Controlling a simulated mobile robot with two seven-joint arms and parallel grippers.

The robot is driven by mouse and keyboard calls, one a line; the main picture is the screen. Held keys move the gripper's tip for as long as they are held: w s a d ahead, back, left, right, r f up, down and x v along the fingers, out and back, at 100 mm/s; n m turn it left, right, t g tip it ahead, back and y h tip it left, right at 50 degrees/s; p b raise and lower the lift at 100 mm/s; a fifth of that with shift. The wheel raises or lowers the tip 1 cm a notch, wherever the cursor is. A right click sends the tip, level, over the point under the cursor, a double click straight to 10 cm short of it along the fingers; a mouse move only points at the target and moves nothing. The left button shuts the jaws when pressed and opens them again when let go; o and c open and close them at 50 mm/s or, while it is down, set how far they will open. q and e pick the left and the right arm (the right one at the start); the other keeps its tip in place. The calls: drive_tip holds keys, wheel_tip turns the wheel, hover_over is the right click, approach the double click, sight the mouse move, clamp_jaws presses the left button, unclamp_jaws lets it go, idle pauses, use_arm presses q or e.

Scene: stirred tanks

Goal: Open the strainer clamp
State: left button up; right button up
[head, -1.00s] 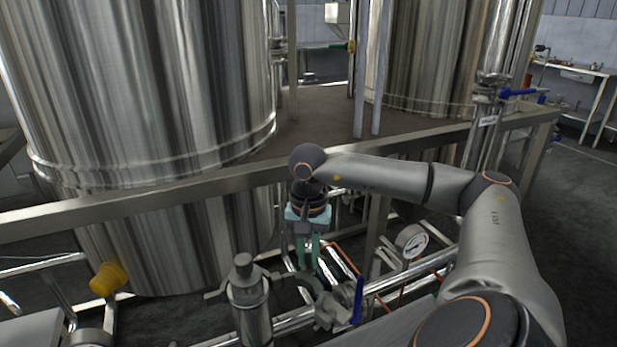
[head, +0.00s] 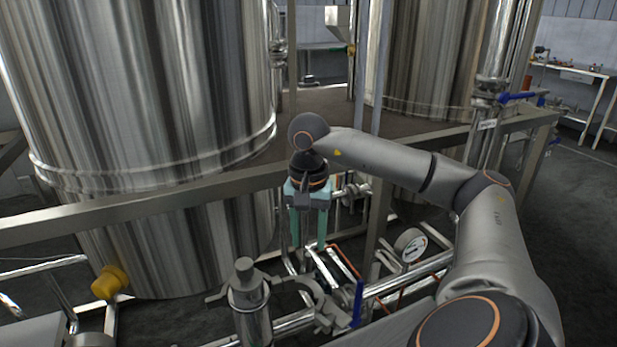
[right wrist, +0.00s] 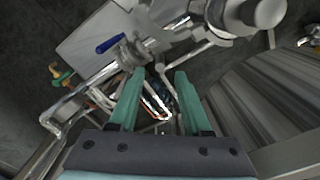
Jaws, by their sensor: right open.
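The strainer is a steel upright cylinder (head: 250,300) with a knobbed cap at the lower middle of the head view. It also shows at the top right of the right wrist view (right wrist: 232,14). A collar with a short handle at its left circles its upper part; I cannot tell whether this clamp is open or shut. My right gripper (head: 308,246) points down with green fingers apart and empty, behind and right of the strainer, touching nothing visible. Its open fingers show in the right wrist view (right wrist: 161,75). My left gripper is out of view.
A curved steel piece (head: 310,287) and a valve with a blue handle (head: 357,304) lie right of the strainer. A pressure gauge (head: 410,245) is farther right. A steel frame rail (head: 130,212) and large tank (head: 140,90) stand behind. Pipes run below the gripper.

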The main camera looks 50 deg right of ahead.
wheel_tip(320, 180, up, 5)
drive_tip(key=shift+p, duration=0.5)
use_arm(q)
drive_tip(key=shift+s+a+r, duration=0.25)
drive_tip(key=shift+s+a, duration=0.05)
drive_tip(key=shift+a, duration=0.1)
use_arm(e)
drive_tip(key=shift+r, duration=0.55)
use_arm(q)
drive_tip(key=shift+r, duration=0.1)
use_arm(e)
drive_tip(key=shift+s, duration=0.1)
